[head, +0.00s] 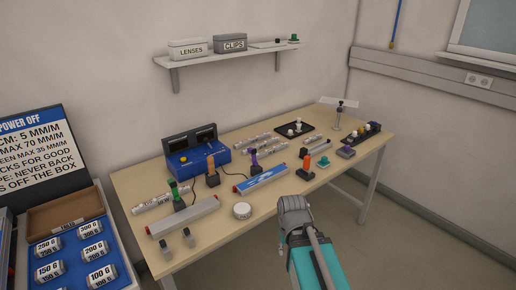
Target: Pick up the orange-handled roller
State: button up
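Two orange pieces stand on the wooden table. One is an upright orange handle (212,164) on a dark base, behind the middle of the table. The other is a small orange-and-dark piece (306,168) nearer the front edge, right of the blue-and-white box. Both are too small to tell which is the roller. Similar upright handles in green (175,192) and purple (254,161) stand to the left and right of the first. My gripper (292,203) is at the table's front edge, apart from both orange pieces. Its fingertips are not clear enough to tell open from shut.
A blue instrument box (188,161) stands at the table's back, with cords nearby. A blue-and-white box (262,178), a round white tin (242,210) and a long grey box (184,217) lie along the front. A wall shelf (225,57) hangs above. Bare table (215,240) shows at front left.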

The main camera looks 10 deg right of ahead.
aim_at(304, 169)
jog(key=u, duration=0.1)
jog(key=i, duration=0.95)
jog(key=z, duration=0.05)
